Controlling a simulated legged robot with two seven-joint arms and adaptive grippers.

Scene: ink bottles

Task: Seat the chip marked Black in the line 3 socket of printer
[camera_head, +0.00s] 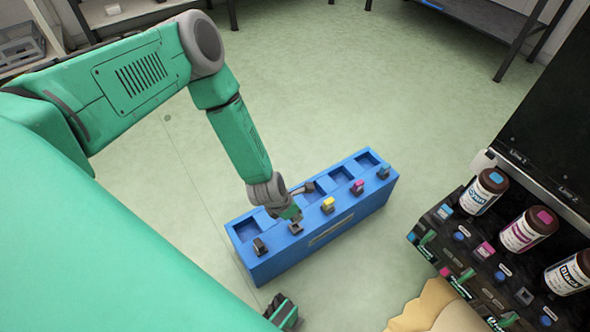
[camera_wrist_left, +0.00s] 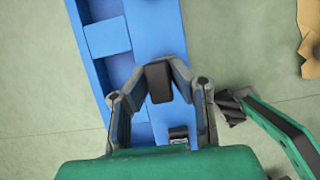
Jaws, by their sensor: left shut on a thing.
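My left gripper (camera_head: 293,212) is over the blue box (camera_head: 340,222). In the left wrist view its fingers (camera_wrist_left: 160,88) close on a small dark block (camera_wrist_left: 158,80); no marking on it can be read. A dark chip (camera_head: 260,246) sits on the box's front ledge, and another grey-dark chip (camera_head: 296,229) shows just below the gripper. The printer (camera_head: 500,285) stands at right with Line 1 and Line 2 labels; no Line 3 label is visible. My right gripper (camera_head: 284,313) is low in the picture, apart from the box; its opening is unclear.
Yellow (camera_head: 327,205), magenta (camera_head: 358,187) and cyan (camera_head: 383,172) chips line the box's ledge. The printer holds Cyan (camera_head: 484,190), Magenta (camera_head: 528,230) and Black (camera_head: 570,273) bottles. A tan object (camera_head: 440,307) lies at the bottom. Open floor surrounds the box.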

